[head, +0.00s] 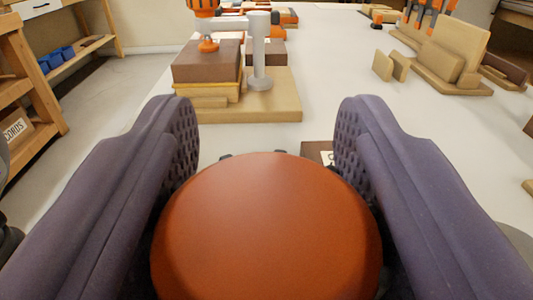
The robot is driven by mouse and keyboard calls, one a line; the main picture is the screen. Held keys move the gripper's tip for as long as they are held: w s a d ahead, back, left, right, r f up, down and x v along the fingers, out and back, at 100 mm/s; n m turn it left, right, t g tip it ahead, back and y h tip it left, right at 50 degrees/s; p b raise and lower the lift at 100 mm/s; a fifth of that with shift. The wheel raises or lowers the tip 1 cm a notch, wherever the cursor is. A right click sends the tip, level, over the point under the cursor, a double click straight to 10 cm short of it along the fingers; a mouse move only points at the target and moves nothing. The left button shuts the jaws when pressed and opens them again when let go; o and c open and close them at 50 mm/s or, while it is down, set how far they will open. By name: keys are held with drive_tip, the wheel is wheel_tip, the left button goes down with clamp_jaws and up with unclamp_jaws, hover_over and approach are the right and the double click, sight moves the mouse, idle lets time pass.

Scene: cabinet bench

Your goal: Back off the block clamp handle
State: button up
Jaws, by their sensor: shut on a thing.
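A round orange-brown clamp handle (266,225) fills the lower middle of the head view, seen from close above. The two dark purple fingers of my gripper (266,215) stand at its left and right sides, shut on it. Their textured inner pads face each other, above and beside the handle's far rim. The body of the clamp below the handle is hidden, with only small dark bits showing behind the far rim. Where the fingers touch the handle's sides is partly hidden by the handle and the fingers.
Tan wooden blocks (452,55) stand at the right. White bench top (335,65) between them is clear. A wooden shelf (30,70) is at the left.

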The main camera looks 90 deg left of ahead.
drive_tip(key=o, duration=1)
drive_tip(key=shift+a, duration=0.1)
drive_tip(key=shift+r, duration=0.3)
drive_tip(key=s+a+r+p, duration=0.1)
drive_tip(key=s+p, duration=0.1)
drive_tip(key=s, duration=0.3)
drive_tip(key=s+a+r+p, duration=0.1)
drive_tip(key=s+r+p, duration=0.1)
drive_tip(key=s, duration=0.3)
drive_tip(key=s+a+r+p, duration=0.1)
drive_tip(key=s+a+p, duration=0.1)
drive_tip(key=s, duration=0.3)
drive_tip(key=shift+s+r+p, duration=0.2)
drive_tip(key=shift+s+p, duration=0.05)
drive_tip(key=shift+p, duration=0.5)
